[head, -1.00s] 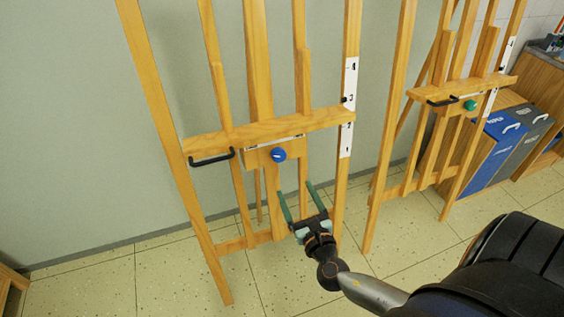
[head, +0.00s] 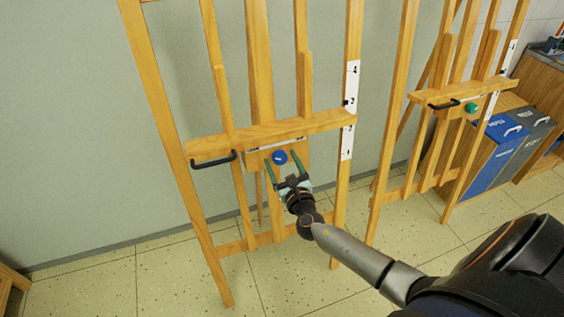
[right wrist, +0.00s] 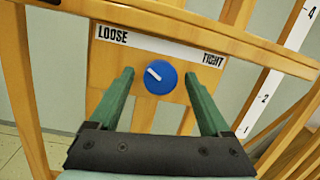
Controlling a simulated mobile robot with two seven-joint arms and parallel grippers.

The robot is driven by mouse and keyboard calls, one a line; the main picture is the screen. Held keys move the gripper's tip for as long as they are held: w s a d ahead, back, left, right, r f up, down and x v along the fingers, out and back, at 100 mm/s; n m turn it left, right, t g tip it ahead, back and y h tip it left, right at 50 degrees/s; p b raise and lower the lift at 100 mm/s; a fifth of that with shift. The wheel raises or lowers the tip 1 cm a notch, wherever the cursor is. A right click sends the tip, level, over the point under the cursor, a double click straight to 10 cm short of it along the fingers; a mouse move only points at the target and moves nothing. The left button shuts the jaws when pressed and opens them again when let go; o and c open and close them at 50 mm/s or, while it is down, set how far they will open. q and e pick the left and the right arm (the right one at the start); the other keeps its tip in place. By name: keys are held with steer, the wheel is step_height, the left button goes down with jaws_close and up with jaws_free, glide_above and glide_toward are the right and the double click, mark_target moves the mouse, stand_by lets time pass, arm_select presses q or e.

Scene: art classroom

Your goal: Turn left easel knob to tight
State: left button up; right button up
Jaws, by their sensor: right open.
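The left easel (head: 262,130) stands in the middle of the head view. Its blue round knob (head: 280,158) sits on a wooden block below the ledge. In the right wrist view the blue knob (right wrist: 160,77) has a white mark pointing up-left, toward the LOOSE end of the label strip (right wrist: 160,45); TIGHT is at the strip's right end. My right gripper (head: 283,168) is open, its two green fingers pointing at the knob. In the right wrist view the fingers (right wrist: 160,95) lie on either side of the knob, with gaps between. My left gripper is not in view.
A black handle (head: 213,161) sticks out from the left easel's ledge. A second easel (head: 450,100) with a green knob (head: 472,108) stands to the right. Blue (head: 492,158) and grey bins are beyond it.

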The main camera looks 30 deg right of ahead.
jaws_close()
stand_by(0.8)
